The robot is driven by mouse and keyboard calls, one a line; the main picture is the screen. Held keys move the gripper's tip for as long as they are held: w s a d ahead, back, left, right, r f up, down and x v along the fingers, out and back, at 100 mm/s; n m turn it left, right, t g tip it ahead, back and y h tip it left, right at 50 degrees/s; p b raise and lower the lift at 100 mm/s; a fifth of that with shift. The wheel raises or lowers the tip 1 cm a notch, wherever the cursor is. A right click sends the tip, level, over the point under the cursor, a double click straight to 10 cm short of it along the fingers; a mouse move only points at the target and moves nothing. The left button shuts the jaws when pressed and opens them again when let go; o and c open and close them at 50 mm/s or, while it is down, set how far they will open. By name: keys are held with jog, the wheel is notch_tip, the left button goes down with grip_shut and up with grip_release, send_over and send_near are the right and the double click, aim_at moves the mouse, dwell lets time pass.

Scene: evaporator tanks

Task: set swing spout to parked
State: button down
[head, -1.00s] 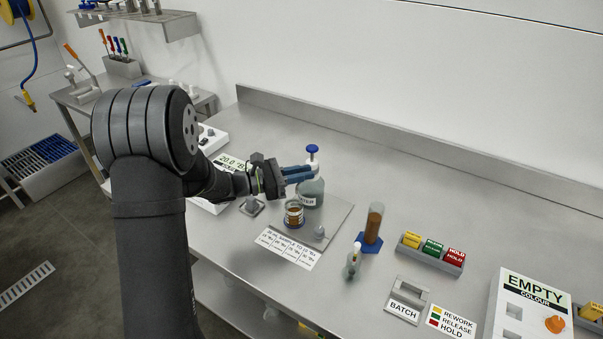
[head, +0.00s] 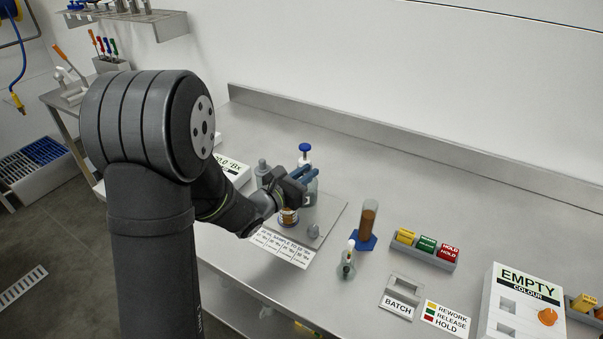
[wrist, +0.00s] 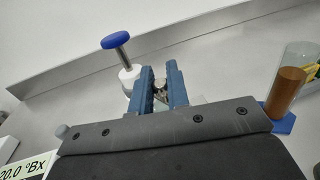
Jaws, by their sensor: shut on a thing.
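The dispenser bottle (head: 311,188) stands on a grey plate, with a blue pump knob (head: 305,147) on top. The knob and its metal stem also show in the wrist view (wrist: 116,41), left of my fingers. My gripper (head: 304,171) reaches in from the left at the bottle's neck, below the knob. In the wrist view its blue fingers (wrist: 160,76) are shut on a small metal piece (wrist: 160,91), which looks like the swing spout. The fingers hide most of the spout, so its direction is unclear. A small amber-filled beaker (head: 288,218) sits just below my gripper, partly covered.
An amber cylinder on a blue base (head: 368,222) and a small flask (head: 346,264) stand to the right. A grey bottle (head: 262,171) is behind my wrist. The tag rack (head: 424,250) and the EMPTY box (head: 522,300) are farther right.

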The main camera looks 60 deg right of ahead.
jog(key=shift+s+d+f+n+t, duration=0.15)
jog(key=shift+s+n+t, duration=0.1)
jog(key=shift+n+t, duration=0.35)
jog(key=shift+s+d+r+n+t, duration=0.1)
jog(key=shift+s+n+t, duration=0.15)
jog(key=shift+t, duration=0.55)
jog(key=c, duration=1.7)
grip_release()
jog(key=shift+w, duration=0.1)
jog(key=a, duration=1.7)
jog(key=shift+w+a, duration=0.15)
jog(key=shift+w, duration=0.15)
